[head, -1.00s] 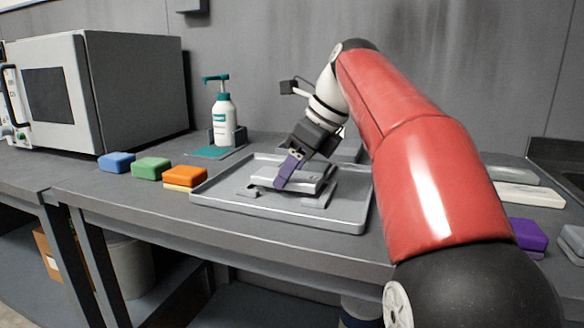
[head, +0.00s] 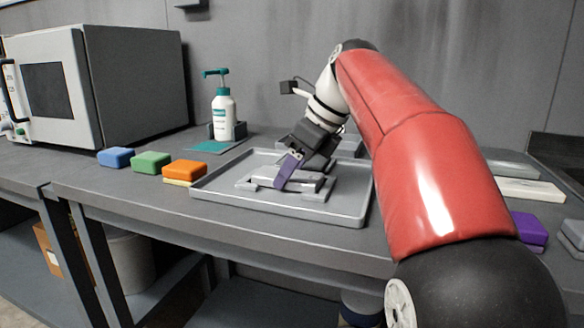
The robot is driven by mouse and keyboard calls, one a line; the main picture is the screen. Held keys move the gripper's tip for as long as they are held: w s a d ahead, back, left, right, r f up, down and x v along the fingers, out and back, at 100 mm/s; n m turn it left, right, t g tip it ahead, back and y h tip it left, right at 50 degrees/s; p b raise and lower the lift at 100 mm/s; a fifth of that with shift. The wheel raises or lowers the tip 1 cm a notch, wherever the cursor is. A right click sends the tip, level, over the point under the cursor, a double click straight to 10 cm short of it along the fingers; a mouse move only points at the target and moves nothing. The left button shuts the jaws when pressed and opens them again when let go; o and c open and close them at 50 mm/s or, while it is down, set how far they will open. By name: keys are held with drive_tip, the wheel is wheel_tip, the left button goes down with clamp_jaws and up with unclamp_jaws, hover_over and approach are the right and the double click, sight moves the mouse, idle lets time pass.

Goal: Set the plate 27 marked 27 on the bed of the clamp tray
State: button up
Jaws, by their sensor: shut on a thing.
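The clamp tray (head: 345,216) is a wide grey tray with a raised rim on the bench, in the middle of the head view. Grey clamp parts (head: 246,184) lie inside it. My gripper (head: 285,182) reaches down into the tray from the upper right, with a purple strip at its end. It is shut on a flat grey plate (head: 309,184), which I take for plate 27. The plate is low over the tray's bed; I cannot tell whether it touches. The gripper hides part of the plate, and no number is readable.
Blue (head: 115,157), green (head: 150,162) and orange (head: 184,170) blocks stand left of the tray. A pump bottle (head: 223,115) stands behind them, and a grey oven-like box (head: 135,85) at far left. A purple block (head: 527,229) lies at right, beyond my arm.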

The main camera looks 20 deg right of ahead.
drive_tip(key=shift+f, duration=0.1)
drive_tip(key=o, duration=1.4)
drive_tip(key=shift+c, duration=0.2)
